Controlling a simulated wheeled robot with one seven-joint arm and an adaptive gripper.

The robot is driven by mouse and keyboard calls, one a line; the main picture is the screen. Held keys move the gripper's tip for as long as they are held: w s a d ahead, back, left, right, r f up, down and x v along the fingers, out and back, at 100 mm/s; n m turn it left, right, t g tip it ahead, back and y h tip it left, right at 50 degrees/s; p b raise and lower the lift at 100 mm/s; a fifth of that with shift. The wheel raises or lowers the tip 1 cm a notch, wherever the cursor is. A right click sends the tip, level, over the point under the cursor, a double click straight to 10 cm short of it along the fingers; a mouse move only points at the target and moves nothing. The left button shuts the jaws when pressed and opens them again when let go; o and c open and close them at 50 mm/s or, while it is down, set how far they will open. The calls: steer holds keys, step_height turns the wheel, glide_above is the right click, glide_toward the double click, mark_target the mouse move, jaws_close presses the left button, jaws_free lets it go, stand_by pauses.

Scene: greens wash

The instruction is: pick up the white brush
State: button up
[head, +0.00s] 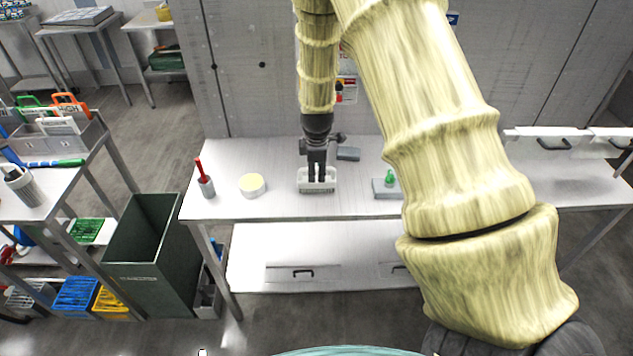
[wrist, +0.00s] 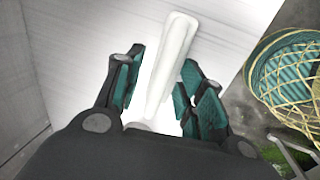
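The white brush (head: 317,187) lies on the pale workbench below my gripper in the head view. In the wrist view the white brush (wrist: 175,50) shows as a long pale handle running between the fingers. My gripper (head: 317,176) points down at it. The two dark fingers with teal pads are apart in the wrist view (wrist: 163,72), one on each side of the handle, with a gap on both sides.
On the bench (head: 225,205) stand a grey cup with a red handle (head: 206,187) and a round cream tub (head: 252,186) at left. A grey block (head: 348,154) lies behind right, and a green-topped grey item (head: 386,188) at right. A dark green bin (head: 150,255) stands left.

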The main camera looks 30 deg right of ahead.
steer(key=shift+f, duration=0.25)
jaws_close()
steer(key=shift+r, duration=0.15)
steer(key=shift+w+r+b, duration=0.1)
steer(key=shift+r+b, duration=0.45)
steer(key=shift+s+a+r+b, duration=0.1)
steer(key=shift+s+r+b, duration=0.2)
steer(key=shift+r+b, duration=0.15)
steer(key=shift+s+r+b, duration=0.3)
steer(key=shift+r+b, duration=0.05)
steer(key=shift+r, duration=0.2)
steer(key=s+a+r+b, duration=0.1)
steer(key=s+b, duration=0.1)
steer(key=s, duration=0.5)
steer(key=s+a+b, duration=0.2)
steer(key=s, duration=0.5)
steer(key=shift+s+r, duration=0.3)
steer(key=shift+r, duration=0.05)
